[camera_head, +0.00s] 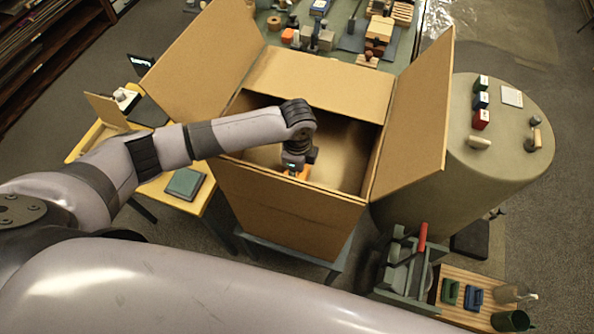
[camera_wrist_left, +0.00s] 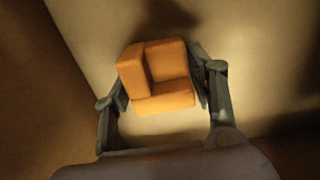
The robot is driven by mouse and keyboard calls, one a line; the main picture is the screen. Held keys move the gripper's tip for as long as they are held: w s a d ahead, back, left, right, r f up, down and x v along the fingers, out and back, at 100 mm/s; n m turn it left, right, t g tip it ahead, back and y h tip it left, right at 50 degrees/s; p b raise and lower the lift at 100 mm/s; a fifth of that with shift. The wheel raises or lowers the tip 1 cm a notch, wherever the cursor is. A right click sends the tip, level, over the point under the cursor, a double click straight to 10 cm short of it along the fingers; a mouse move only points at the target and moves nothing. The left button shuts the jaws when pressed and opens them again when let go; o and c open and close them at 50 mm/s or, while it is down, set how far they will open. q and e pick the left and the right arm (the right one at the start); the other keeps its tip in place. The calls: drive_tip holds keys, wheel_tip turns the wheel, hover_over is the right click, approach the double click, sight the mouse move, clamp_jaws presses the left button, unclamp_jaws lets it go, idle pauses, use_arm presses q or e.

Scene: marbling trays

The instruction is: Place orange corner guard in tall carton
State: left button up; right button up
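The tall carton (camera_head: 290,217) is an open brown cardboard box with its flaps spread, standing in the middle of the head view. My left arm reaches over its rim, and my left gripper (camera_head: 295,172) is inside the carton. The orange corner guard (camera_wrist_left: 160,75) sits between the two fingers of my left gripper (camera_wrist_left: 163,92) in the left wrist view, with the finger pads against its sides. A bit of the guard's orange (camera_head: 299,174) shows below the gripper in the head view. Plain cardboard lies behind the guard. My right gripper is not in view.
The carton stands on a low blue-grey stand (camera_head: 290,254). A yellow table (camera_head: 196,200) with a green book (camera_head: 185,183) is at left. A round drum (camera_head: 420,197) with small boxes is at right. A cluttered green table (camera_head: 340,52) is behind. The carton's raised flaps flank my arm.

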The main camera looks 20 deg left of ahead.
use_arm(q)
drive_tip(key=o, duration=0.3)
drive_tip(key=shift+o, duration=0.2)
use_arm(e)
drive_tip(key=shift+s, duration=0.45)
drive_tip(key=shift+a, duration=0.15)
use_arm(q)
wheel_tip(320, 180, up, 6)
drive_tip(key=p, duration=0.5)
wheel_tip(320, 180, up, 6)
drive_tip(key=shift+r+b, duration=0.15)
drive_tip(key=shift+b, duration=0.25)
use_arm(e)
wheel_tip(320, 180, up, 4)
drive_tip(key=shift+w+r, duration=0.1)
